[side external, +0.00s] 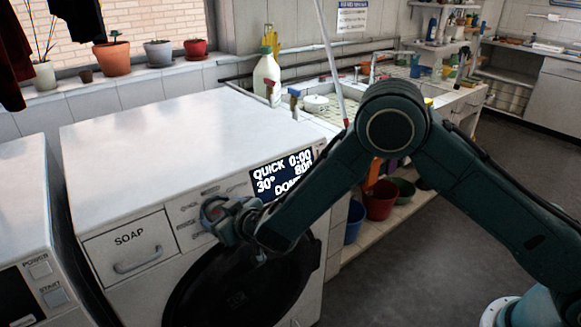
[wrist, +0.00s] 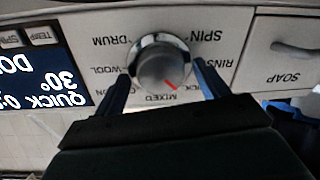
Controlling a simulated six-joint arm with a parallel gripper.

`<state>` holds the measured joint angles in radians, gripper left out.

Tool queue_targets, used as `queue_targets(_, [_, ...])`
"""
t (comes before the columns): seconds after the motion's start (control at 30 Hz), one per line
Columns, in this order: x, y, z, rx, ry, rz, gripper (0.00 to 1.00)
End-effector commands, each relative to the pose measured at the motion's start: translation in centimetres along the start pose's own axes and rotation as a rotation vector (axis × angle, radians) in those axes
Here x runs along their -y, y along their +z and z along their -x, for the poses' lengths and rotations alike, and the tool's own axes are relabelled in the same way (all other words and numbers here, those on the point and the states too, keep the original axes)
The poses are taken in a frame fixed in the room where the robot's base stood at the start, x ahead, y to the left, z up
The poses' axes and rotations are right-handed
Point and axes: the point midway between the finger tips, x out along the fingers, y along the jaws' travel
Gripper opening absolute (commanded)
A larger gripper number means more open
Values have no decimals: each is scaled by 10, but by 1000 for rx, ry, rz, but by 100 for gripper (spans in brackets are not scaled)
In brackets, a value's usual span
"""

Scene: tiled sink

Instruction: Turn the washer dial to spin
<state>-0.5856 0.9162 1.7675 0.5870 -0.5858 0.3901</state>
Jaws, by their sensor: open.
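The silver washer dial (wrist: 163,64) sits in the upper middle of the wrist view, which shows the panel upside down. Its red mark points between the MIXED label and the partly covered QUICK label, while SPIN stands above it to the right in that view. My gripper (wrist: 164,70) is open, with one finger on either side of the dial. I cannot tell whether the fingers touch it. In the side view my gripper (side external: 218,213) is at the front panel of the white washer (side external: 160,150), and the dial is largely hidden by it.
The display (side external: 283,176) beside the dial reads QUICK, 30° and 0:00. The soap drawer (side external: 130,247) is shut on the other side. The dark round door (side external: 240,290) lies below my gripper. A second white machine (side external: 25,220) stands at left.

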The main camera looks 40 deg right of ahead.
Motion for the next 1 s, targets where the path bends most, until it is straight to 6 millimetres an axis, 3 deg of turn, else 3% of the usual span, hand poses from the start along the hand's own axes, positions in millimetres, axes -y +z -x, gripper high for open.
queue_targets(0.37, [0, 0, -4, -1, 0, 0, 73])
queue_targets(0.6, [0, 0, -3, -1, 0, 0, 30])
queue_targets(0.63, [0, 0, -3, -1, 0, 0, 29])
queue_targets(1.0, [0, 0, -3, 2, 1, 40, 29])
